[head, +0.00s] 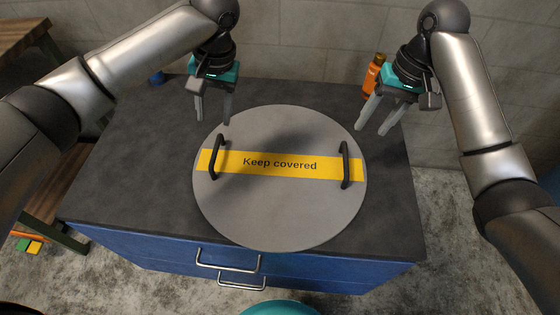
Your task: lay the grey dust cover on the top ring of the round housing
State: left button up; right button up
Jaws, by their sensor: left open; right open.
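The grey dust cover (280,215) is a large round disc with a yellow band reading "Keep covered". It lies in the middle of the dark bench top. It has a black handle on the left (217,157) and another on the right (345,165). My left gripper (212,122) is open and empty, above the cover's upper left edge, apart from the left handle. My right gripper (372,130) is open and empty, above the cover's upper right edge, apart from the right handle. The round housing does not show; I cannot tell whether it is under the cover.
The bench (130,190) has blue drawers with metal handles at its front. An orange bottle (373,75) stands at the back right, close to my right gripper. A small blue object (157,78) is at the back left. The bench top left of the cover is clear.

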aim_at(214, 152)
pick_arm(q)
jog(key=a+f, duration=0.1)
jog(key=f, duration=0.4)
jog(key=a+f, duration=0.1)
jog(key=f, duration=0.4)
jog(key=a+f, duration=0.1)
jog(key=f, duration=0.4)
pick_arm(e)
jog(key=a+f, duration=0.1)
jog(key=f, duration=0.4)
jog(key=a+f, duration=0.1)
jog(key=f, duration=0.4)
jog(key=a+f, duration=0.1)
jog(key=f, duration=0.4)
pick_arm(q)
jog(key=shift+c, duration=0.2)
pick_arm(e)
jog(key=shift+c, duration=0.2)
pick_arm(q)
grip_shut()
pick_arm(e)
grip_shut()
pick_arm(q)
jog(key=shift+w+r, duration=0.1)
pick_arm(e)
jog(key=shift+w+r, duration=0.1)
